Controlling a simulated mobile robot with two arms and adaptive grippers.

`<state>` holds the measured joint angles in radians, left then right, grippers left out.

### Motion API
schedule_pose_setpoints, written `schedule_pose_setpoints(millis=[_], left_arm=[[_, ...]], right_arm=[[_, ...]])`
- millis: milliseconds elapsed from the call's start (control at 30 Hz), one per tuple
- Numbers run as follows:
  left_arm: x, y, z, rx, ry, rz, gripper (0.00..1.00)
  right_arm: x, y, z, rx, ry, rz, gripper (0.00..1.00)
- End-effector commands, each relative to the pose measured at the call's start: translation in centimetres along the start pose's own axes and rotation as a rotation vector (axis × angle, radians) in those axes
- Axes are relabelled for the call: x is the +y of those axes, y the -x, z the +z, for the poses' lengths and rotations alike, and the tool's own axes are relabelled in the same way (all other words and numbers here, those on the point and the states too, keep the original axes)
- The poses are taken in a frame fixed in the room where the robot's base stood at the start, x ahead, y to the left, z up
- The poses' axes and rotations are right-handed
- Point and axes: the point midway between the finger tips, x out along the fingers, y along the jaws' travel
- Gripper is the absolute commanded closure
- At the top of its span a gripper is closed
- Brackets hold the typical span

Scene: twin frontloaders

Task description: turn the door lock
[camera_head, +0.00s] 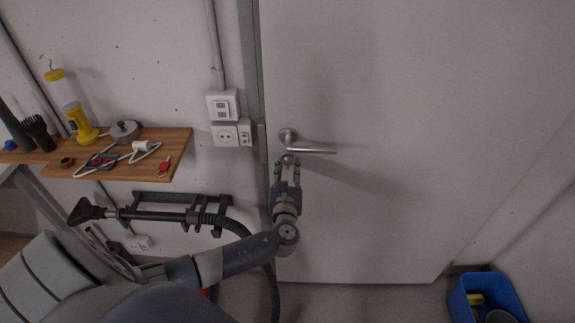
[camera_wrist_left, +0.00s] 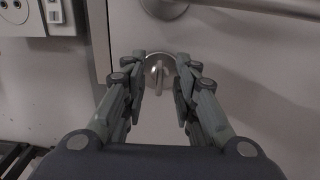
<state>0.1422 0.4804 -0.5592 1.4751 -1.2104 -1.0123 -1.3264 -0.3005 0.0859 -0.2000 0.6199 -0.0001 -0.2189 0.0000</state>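The white door (camera_head: 400,220) fills the middle and right of the head view. Its metal lever handle (camera_head: 312,149) points right. The door lock, a round metal plate with a small upright thumb-turn (camera_wrist_left: 160,78), shows in the left wrist view below the handle's round base. My left gripper (camera_head: 288,162) is just below the handle in the head view. In the left wrist view its two fingers (camera_wrist_left: 167,88) are apart, one on each side of the lock, with a gap to the thumb-turn. In the head view the fingers partly cover the lock. My right gripper is not in view.
A wooden shelf (camera_head: 125,172) with a lantern, cables and tools is on the left wall. Switches and a socket (camera_head: 226,134) sit beside the door frame. A vacuum hose (camera_head: 165,215) hangs under the shelf. A blue bin (camera_head: 490,292) stands at the lower right.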

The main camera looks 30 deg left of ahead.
Motion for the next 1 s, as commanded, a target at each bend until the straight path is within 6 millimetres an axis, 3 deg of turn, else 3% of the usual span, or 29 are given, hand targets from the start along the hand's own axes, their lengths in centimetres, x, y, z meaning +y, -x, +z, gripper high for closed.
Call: schedule_pose_setpoints(millis=[400, 533, 1000], left_arm=[[-0.02, -0.84, -0.03, 0.001, 0.002, 0.0, 0.73], [-0.02, -0.83, -0.04, 0.001, 0.002, 0.0, 1.0], [0.04, -0.78, -0.22, 0.002, 0.044, -0.001, 1.0]], right_arm=[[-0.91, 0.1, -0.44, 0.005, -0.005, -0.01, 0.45], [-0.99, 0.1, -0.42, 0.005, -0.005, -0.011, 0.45], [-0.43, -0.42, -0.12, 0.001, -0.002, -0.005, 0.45]])
